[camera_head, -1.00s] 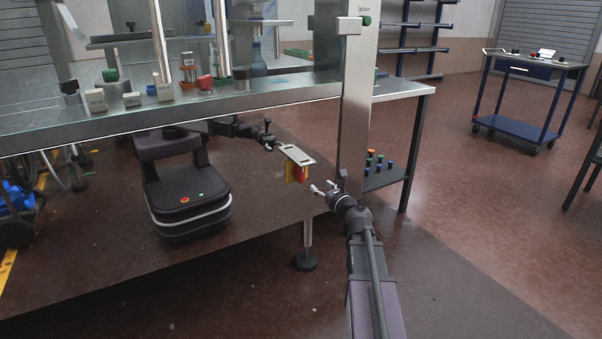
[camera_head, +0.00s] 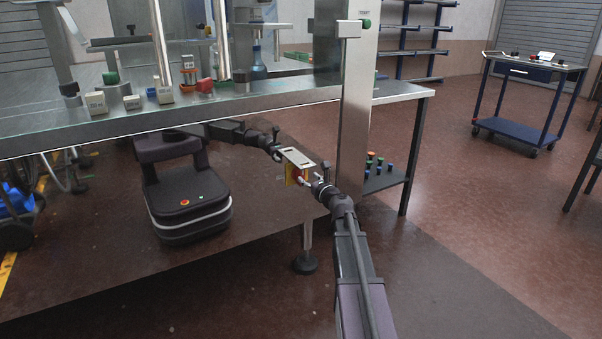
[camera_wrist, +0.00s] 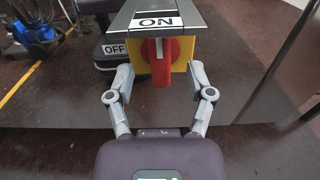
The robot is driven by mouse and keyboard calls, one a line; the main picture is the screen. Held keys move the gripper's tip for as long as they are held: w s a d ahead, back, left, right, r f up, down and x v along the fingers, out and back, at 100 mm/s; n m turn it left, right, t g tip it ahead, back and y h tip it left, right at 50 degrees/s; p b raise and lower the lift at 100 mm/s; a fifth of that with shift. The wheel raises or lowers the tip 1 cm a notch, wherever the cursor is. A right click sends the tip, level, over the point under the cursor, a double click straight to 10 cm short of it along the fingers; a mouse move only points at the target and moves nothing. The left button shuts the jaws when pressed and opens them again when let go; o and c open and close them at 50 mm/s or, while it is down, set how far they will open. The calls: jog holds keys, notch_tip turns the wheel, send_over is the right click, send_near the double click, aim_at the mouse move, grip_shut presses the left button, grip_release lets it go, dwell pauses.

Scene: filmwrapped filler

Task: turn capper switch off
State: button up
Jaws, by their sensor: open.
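The capper switch has a red knob (camera_wrist: 160,62) on a yellow box (camera_wrist: 184,54), under a grey plate (camera_wrist: 156,24) that overhangs it. The knob stands upright, in line with the ON label (camera_wrist: 156,21); an OFF label (camera_wrist: 114,48) is at its left. In the head view the yellow box (camera_head: 290,176) is partly covered by my gripper. My gripper (camera_wrist: 161,78) is open, with one finger on each side of the knob and gaps between them. It also shows in the head view (camera_head: 308,181).
A steel upright (camera_head: 353,120) stands just right of the switch. The machine's bench (camera_head: 230,100) is above it, carrying small blocks and caps. A table leg (camera_head: 308,235) stands below. Floor (camera_head: 480,230) is clear at the right.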

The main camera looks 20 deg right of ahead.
aim_at(303, 173)
jog(key=shift+w+a, duration=0.15)
jog(key=shift+w, duration=1.25)
jog(key=shift+w+a, duration=0.1)
jog(key=shift+w, duration=1.25)
grip_shut()
